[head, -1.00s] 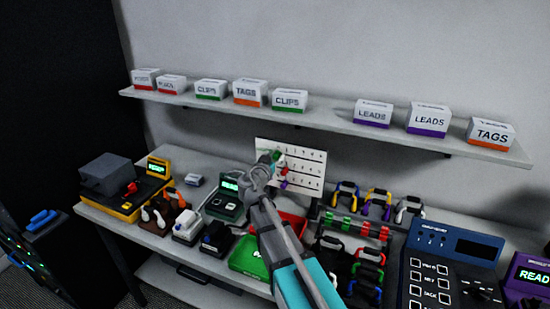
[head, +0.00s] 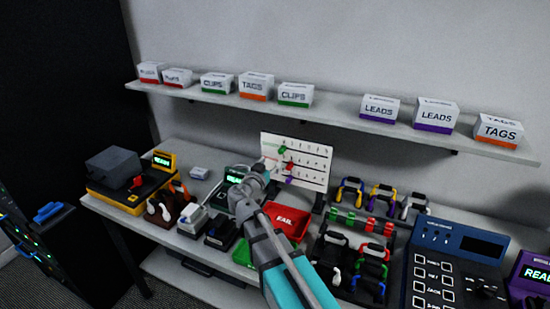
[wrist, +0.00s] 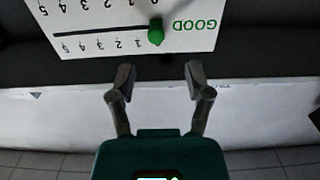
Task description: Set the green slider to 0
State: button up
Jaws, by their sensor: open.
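The white slider panel (head: 318,163) stands upright at the back of the bench, with several scale rows. The green slider (head: 282,149) is on the top row, close to the GOOD label at the left. In the wrist view the panel appears upside down, and the green slider (wrist: 156,33) sits past the 1 mark, at the GOOD end of its track. The mark right at the knob is hidden. My gripper (wrist: 159,78) is open and empty, its fingers apart from the knob. In the head view, my gripper (head: 260,171) is just left of and below the sliders.
A red slider (head: 290,167) and a purple slider (head: 288,180) sit on the lower rows. A red FAIL tray (head: 288,222) lies below the panel, with a rack of coloured cables (head: 360,240) to its right. A shelf (head: 340,119) with labelled boxes runs above.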

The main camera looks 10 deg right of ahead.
jog(key=shift+v, duration=1.9)
